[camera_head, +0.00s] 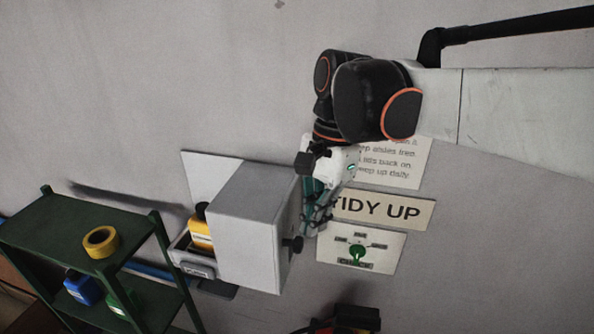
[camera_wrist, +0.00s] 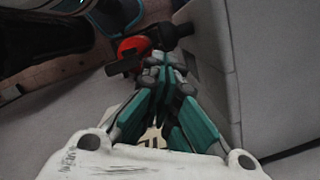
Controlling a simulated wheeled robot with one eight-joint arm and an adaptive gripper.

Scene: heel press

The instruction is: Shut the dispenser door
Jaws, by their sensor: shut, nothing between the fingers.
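The dispenser (camera_head: 237,227) is a grey box on the wall. A flat panel with a black knob (camera_head: 292,244), which looks like its door (camera_head: 284,222), is on its right side. I cannot tell whether this panel stands ajar. My gripper (camera_head: 311,226) is beside the panel, just above and right of the knob, shut and empty.
A yellow bottle (camera_head: 201,232) sits in an open tray (camera_head: 190,263) at the dispenser's left. A green shelf (camera_head: 50,225) holding yellow tape (camera_head: 101,241) stands farther left. A green dial plate (camera_head: 360,248) and a TIDY UP sign (camera_head: 383,209) are right of my gripper.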

